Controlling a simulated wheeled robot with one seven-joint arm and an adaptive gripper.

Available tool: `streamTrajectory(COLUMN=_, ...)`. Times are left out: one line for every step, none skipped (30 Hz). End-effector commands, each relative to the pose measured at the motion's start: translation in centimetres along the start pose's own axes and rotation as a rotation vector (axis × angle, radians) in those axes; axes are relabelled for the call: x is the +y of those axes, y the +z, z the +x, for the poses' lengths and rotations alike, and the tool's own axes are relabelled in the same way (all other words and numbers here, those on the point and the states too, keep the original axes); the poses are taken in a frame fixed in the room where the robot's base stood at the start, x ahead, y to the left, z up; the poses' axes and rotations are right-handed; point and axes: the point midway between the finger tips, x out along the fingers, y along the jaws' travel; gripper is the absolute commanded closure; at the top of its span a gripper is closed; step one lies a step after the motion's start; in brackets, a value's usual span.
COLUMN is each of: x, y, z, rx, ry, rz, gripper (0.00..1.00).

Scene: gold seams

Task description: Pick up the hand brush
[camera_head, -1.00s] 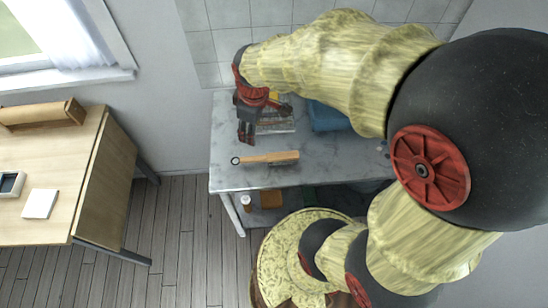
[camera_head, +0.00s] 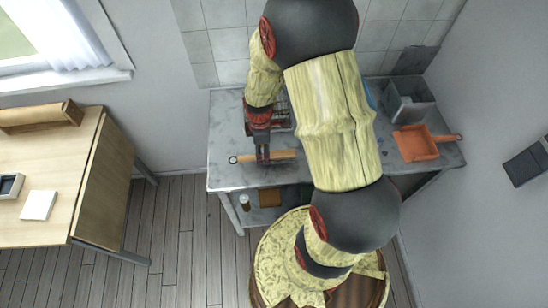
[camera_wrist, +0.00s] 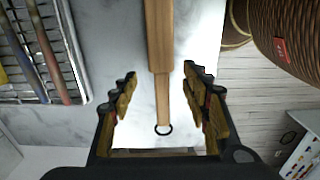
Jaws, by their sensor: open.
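The hand brush (camera_head: 285,154) lies on the grey marble-like worktop (camera_head: 222,135) near its front edge. It has a light wooden body and a thin handle with a dark ring at the left end. My gripper (camera_head: 262,158) is over the handle, pointing down. In the wrist view, the brush (camera_wrist: 159,35) runs between the two open fingers of my gripper (camera_wrist: 160,84), with space on both sides. The ring end reaches back toward the palm. The fingers do not appear to touch it. The bristles are not visible.
A wire rack (camera_wrist: 38,45) with several rods lies behind the brush. An orange dustpan (camera_head: 415,144) and a grey bin (camera_head: 408,106) stand at the worktop's right. A wooden table (camera_head: 50,165) is at the left. Woven baskets (camera_wrist: 290,30) show in the wrist view.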

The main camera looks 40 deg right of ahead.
Motion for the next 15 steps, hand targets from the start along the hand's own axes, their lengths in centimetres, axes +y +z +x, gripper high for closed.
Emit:
streamTrajectory(x=-0.3, y=0.0, z=1.1, rx=-0.001, ry=-0.004, rz=0.000, gripper=0.53)
streamTrajectory(x=-0.4, y=0.1, z=1.6, rx=-0.001, ry=-0.004, rz=0.000, gripper=0.53)
streamTrajectory(x=-0.3, y=0.0, z=2.1, rx=-0.001, ry=-0.003, rz=0.000, gripper=0.53)
streamTrajectory(x=-0.3, y=0.0, z=2.5, rx=-0.001, ry=-0.002, rz=0.000, gripper=0.53)
streamTrajectory(x=-0.3, y=0.0, z=2.7, rx=-0.001, ry=-0.002, rz=0.000, gripper=0.53)
streamTrajectory(x=-0.2, y=0.0, z=3.0, rx=0.000, ry=-0.002, rz=0.000, gripper=0.53)
streamTrajectory(x=-0.2, y=0.0, z=3.0, rx=0.000, ry=-0.001, rz=0.000, gripper=0.53)
streamTrajectory(x=-0.2, y=0.0, z=3.1, rx=0.000, ry=-0.001, rz=0.000, gripper=0.53)
streamTrajectory(x=-0.2, y=0.0, z=3.0, rx=0.000, ry=0.000, rz=0.000, gripper=0.53)
streamTrajectory(x=-0.2, y=0.0, z=3.0, rx=0.000, ry=0.000, rz=0.000, gripper=0.53)
streamTrajectory(x=-0.2, y=0.0, z=3.0, rx=0.000, ry=0.000, rz=0.000, gripper=0.53)
streamTrajectory(x=-0.2, y=0.0, z=3.0, rx=0.000, ry=0.000, rz=0.000, gripper=0.53)
streamTrajectory(x=-0.2, y=0.0, z=3.0, rx=0.000, ry=0.000, rz=0.000, gripper=0.53)
streamTrajectory(x=-0.2, y=0.0, z=3.0, rx=0.000, ry=0.000, rz=0.000, gripper=0.55)
streamTrajectory(x=-0.2, y=0.0, z=3.0, rx=0.000, ry=0.000, rz=0.000, gripper=0.57)
